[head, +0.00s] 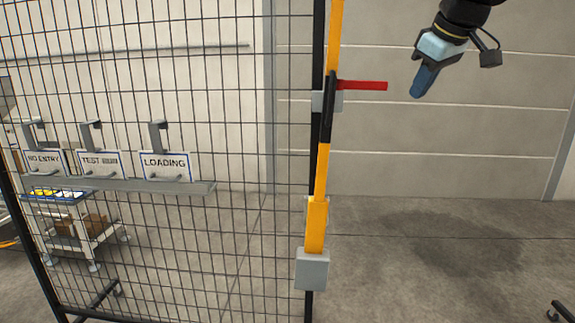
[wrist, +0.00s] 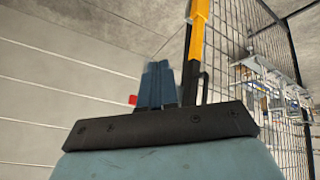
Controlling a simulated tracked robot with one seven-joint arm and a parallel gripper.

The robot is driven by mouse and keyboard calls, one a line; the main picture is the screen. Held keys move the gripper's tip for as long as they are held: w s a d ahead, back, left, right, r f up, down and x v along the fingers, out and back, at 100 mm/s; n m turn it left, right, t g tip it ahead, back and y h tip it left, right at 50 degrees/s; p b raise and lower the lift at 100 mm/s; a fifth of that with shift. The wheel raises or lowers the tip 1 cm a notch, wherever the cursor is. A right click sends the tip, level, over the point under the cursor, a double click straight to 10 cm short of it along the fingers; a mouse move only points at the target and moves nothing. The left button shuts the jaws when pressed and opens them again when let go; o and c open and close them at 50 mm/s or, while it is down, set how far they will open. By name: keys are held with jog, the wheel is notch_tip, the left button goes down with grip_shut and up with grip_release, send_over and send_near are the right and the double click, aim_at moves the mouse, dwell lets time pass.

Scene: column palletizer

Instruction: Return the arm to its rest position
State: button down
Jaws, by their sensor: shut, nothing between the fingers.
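My gripper (head: 419,84) hangs at the upper right of the head view, with its blue fingers pointing down and to the left. The fingers are together and hold nothing. In the wrist view the blue fingers (wrist: 160,84) stand side by side above the dark bracket. The gripper is to the right of the red lever (head: 362,86), with a gap between them in the head view. In the wrist view only a small red end shows beside the fingers.
A yellow post (head: 316,215) with a black handle (head: 328,107) stands at the mesh fence's (head: 180,250) right edge. A ledge (head: 120,185) carries signs reading NO ENTRY, TEST and LOADING. A cart (head: 75,215) stands behind the mesh. Floor right of the post is mostly clear.

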jog(key=s+a+f+m, duration=0.2)
jog(key=s+f+m, duration=0.1)
jog(key=s+f, duration=0.5)
jog(key=s+a+f+m+g+h, duration=0.1)
jog(key=s+a+f+m, duration=0.1)
jog(key=s+f, duration=0.7)
notch_tip(320, 180, down, 5)
jog(key=shift+a+r+m, duration=0.15)
jog(key=shift+a+m, duration=0.05)
jog(key=shift+m, duration=0.7)
